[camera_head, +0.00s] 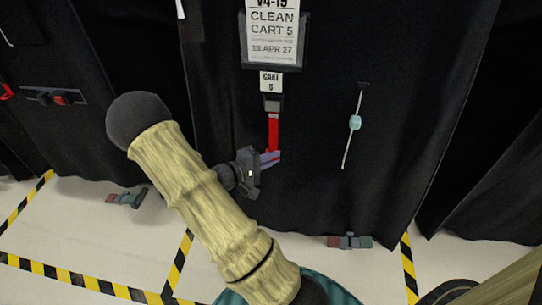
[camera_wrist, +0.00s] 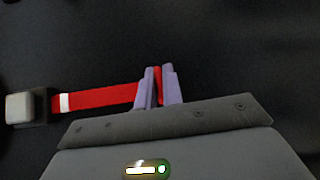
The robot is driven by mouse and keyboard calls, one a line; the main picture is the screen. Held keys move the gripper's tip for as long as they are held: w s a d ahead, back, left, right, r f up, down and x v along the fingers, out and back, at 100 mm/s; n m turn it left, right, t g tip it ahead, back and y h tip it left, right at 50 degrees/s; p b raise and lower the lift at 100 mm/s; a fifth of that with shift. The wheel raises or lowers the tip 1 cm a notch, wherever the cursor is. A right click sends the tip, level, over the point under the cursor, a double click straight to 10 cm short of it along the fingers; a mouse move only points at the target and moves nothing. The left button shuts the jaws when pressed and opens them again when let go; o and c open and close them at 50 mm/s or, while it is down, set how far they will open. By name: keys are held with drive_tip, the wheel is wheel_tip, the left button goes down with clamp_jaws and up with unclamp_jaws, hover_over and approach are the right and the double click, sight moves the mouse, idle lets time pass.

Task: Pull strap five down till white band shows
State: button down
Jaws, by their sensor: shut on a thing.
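Strap five is a red strap (camera_head: 273,132) that hangs from a grey buckle (camera_head: 272,102) under the "CART 5" label (camera_head: 271,82) on the black cover. My gripper (camera_head: 270,158) is shut on the lower end of the strap. In the wrist view the red strap (camera_wrist: 100,98) runs from the grey buckle (camera_wrist: 28,107) at left into my purple fingers (camera_wrist: 158,88), and it looks taut. A white band (camera_wrist: 64,102) crosses the strap just outside the buckle, with a short red piece between them.
A "CLEAN CART 5" sign (camera_head: 273,35) hangs above. A thin cord with a pale blue toggle (camera_head: 355,123) hangs to the right. Wheel parts (camera_head: 350,241) show at the cover's foot. Yellow-black tape (camera_head: 75,281) marks the floor. Another cart's red buckle (camera_head: 60,99) is at left.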

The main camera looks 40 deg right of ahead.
drive_tip(key=shift+a+f, duration=0.1)
drive_tip(key=shift+f, duration=0.15)
drive_tip(key=c, duration=1.5)
unclamp_jaws()
drive_tip(key=shift+w+a+r+p, duration=0.35)
drive_tip(key=shift+a+p, duration=0.55)
drive_tip(key=shift+a, duration=1.95)
drive_tip(key=shift+w+a+r+p, duration=0.2)
drive_tip(key=shift+a+r+p, duration=0.45)
drive_tip(key=shift+a, duration=2.2)
drive_tip(key=shift+w+a+r+p, duration=0.25)
drive_tip(key=shift+a+p, duration=0.85)
drive_tip(key=shift+a, duration=1.75)
drive_tip(key=shift+s, duration=0.1)
